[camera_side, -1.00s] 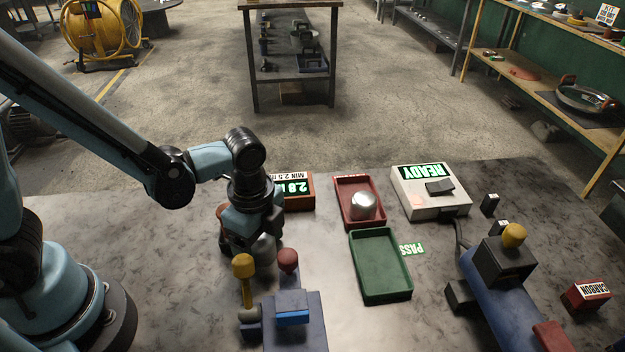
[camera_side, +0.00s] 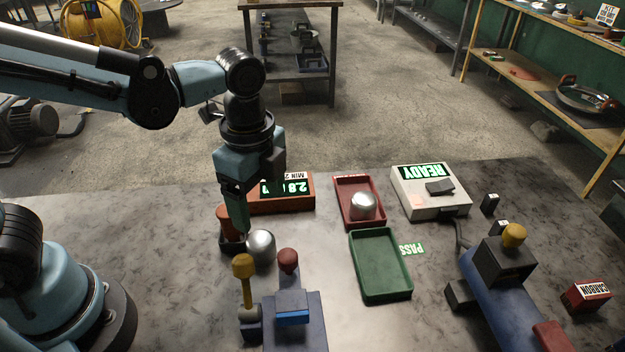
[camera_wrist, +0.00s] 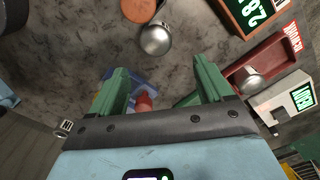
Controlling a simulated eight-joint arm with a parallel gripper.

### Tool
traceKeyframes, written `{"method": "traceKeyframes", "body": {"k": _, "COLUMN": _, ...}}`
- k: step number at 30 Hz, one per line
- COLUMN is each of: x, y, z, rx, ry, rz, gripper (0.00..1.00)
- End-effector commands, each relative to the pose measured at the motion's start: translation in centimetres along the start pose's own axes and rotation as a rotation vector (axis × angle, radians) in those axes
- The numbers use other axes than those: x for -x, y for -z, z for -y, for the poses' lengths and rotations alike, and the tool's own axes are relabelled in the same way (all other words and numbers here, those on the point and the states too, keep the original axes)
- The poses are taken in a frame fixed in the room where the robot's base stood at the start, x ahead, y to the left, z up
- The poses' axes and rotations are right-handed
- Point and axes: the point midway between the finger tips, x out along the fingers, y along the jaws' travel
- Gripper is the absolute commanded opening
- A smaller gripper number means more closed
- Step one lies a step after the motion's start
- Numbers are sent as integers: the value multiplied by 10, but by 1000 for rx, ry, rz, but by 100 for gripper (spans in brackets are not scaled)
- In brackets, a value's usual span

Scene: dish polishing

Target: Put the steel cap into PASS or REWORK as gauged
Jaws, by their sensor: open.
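A round steel cap (camera_side: 261,245) sits at the table's left part, touching or close beside a dark base with an orange-brown piece (camera_side: 226,218); it also shows in the wrist view (camera_wrist: 155,39). My gripper (camera_side: 241,222) is above and left of it, raised, pointing down; its green fingers stand apart and empty in the wrist view (camera_wrist: 163,84). A gauge box (camera_side: 283,192) behind reads 2.8, further digits partly hidden, with a MIN label. The red tray (camera_side: 347,184), marked REWORK in the wrist view, holds another steel cap (camera_side: 363,206). The green PASS tray (camera_side: 380,265) is empty.
A white box (camera_side: 430,192) showing READY stands right of the red tray. A blue fixture with yellow and red knobs (camera_side: 292,300) is in front of the cap. A blue machine (camera_side: 497,285) and a CARBON box (camera_side: 586,294) stand at the right.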

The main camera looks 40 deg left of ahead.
Motion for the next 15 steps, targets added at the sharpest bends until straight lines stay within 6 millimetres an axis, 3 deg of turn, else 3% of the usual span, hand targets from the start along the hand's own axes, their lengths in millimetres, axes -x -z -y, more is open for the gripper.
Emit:
{"method": "traceKeyframes", "body": {"k": 8, "x": 15, "y": -4, "z": 1, "rx": 37, "ry": 14, "rz": -8, "gripper": 80}}
{"method": "traceKeyframes", "body": {"k": 11, "x": 18, "y": -16, "z": 3, "rx": 174, "ry": 64, "rz": -39, "gripper": 80}}
{"method": "traceKeyframes", "body": {"k": 15, "x": 22, "y": -45, "z": 8, "rx": 523, "ry": 185, "rz": -135, "gripper": 80}}
